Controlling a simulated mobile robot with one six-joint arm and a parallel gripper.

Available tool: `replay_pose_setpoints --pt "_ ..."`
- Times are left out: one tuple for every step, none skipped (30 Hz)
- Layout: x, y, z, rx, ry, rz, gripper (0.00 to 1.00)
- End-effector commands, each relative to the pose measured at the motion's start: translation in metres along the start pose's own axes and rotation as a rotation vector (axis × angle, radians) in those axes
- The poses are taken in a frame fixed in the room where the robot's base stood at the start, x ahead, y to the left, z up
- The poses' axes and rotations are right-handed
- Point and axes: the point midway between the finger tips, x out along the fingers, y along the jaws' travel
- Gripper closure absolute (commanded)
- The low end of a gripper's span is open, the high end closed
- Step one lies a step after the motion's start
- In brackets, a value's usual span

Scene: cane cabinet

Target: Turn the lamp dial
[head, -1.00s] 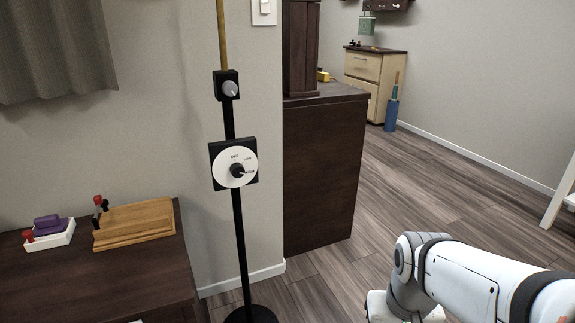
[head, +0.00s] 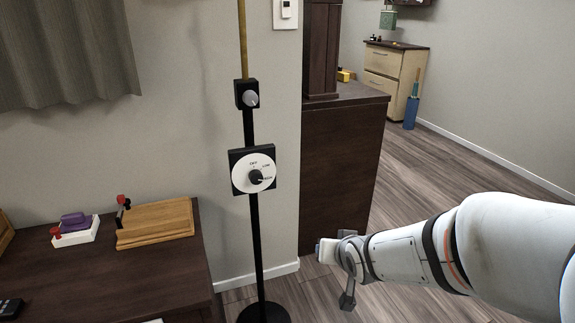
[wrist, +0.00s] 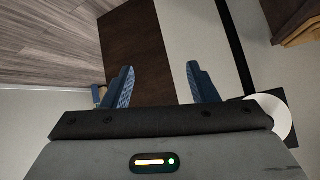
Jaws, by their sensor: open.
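The lamp dial (head: 255,177) is a black knob on a white round plate with printed settings. The plate sits on a black square backing on the lamp's thin black pole (head: 256,235). A smaller grey knob (head: 251,99) is on a black box above it. My gripper (head: 335,273) is right of the pole and lower than the dial, apart from both. In the wrist view my gripper (wrist: 158,88) has its two blue fingers spread with nothing between them. There the white dial plate (wrist: 277,115) shows partly at the right, beyond the gripper body; its knob is hidden.
A dark table (head: 115,282) at left holds a wooden board (head: 155,225) and a white tray (head: 76,236) with purple and red things. A dark cabinet (head: 340,185) stands behind my gripper. A light switch (head: 286,13) is on the wall.

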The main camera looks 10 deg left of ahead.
Motion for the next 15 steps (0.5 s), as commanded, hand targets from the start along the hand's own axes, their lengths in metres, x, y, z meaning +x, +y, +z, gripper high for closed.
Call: replay_pose_setpoints --pt "0.005 -0.013 -0.019 0.009 0.079 0.006 0.47" --pt "0.009 -0.026 -0.028 0.01 0.128 -0.022 0.47" --pt "0.012 -0.043 -0.039 0.01 0.191 -0.06 0.47" --pt "0.014 -0.056 -0.047 0.01 0.238 -0.089 0.47" --pt "0.015 -0.068 -0.054 0.012 0.284 -0.117 0.47" --pt "0.015 -0.084 -0.063 0.017 0.341 -0.153 0.47" --pt "0.015 -0.095 -0.068 0.019 0.381 -0.179 0.47" --pt "0.014 -0.105 -0.073 0.024 0.419 -0.205 0.47" --pt "0.012 -0.118 -0.078 0.029 0.466 -0.237 0.47" --pt "0.011 -0.127 -0.082 0.033 0.497 -0.259 0.47" --pt "0.008 -0.135 -0.085 0.038 0.527 -0.279 0.47" --pt "0.006 -0.144 -0.088 0.042 0.56 -0.303 0.47" --pt "0.004 -0.149 -0.09 0.045 0.583 -0.319 0.47" --pt "0.003 -0.154 -0.091 0.049 0.602 -0.332 0.47" --pt "0.001 -0.159 -0.093 0.053 0.621 -0.348 0.47"
